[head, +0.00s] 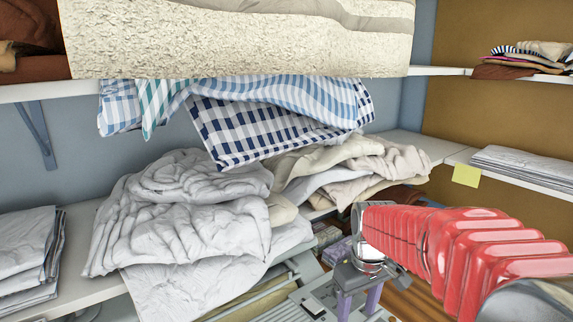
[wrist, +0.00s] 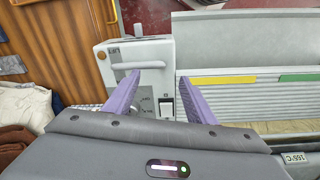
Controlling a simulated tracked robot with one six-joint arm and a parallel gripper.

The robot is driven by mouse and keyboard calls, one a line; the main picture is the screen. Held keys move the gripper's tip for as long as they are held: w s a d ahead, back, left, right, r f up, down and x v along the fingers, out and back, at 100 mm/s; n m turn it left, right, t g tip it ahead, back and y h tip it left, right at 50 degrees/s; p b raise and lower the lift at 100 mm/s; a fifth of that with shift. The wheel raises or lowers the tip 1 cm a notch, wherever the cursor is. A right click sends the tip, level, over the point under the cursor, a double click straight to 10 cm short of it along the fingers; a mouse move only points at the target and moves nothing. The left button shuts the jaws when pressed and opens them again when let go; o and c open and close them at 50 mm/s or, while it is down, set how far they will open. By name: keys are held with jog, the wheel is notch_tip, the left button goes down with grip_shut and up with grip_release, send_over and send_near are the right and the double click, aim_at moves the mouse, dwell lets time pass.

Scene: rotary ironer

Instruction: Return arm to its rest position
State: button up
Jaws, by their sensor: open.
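My gripper (head: 358,300) is low in the head view, at the end of my red ribbed arm. It points down over the ironer. Its two purple fingers are apart with nothing between them, as the wrist view of the gripper (wrist: 159,82) also shows. In the head view only part of the ironer (head: 285,298) shows below the laundry.
A white crumpled laundry pile (head: 185,215) lies on the left counter. Beige cloths (head: 365,165) lie behind it. Checked towels (head: 270,120) hang from the upper shelf (head: 440,71). Folded white linen (head: 525,165) lies on the right shelf. Clothes (wrist: 22,112) show at the wrist view's left.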

jog(key=s+r+m+t, duration=0.2)
jog(key=s+r, duration=0.1)
jog(key=s, duration=0.7)
jog(key=s+r+m+t, duration=0.2)
jog(key=s+r, duration=0.1)
jog(key=s, duration=0.6)
jog(key=shift+s+a+r+m, duration=0.15)
jog(key=shift+s+r+m, duration=0.1)
jog(key=shift+s+m, duration=0.1)
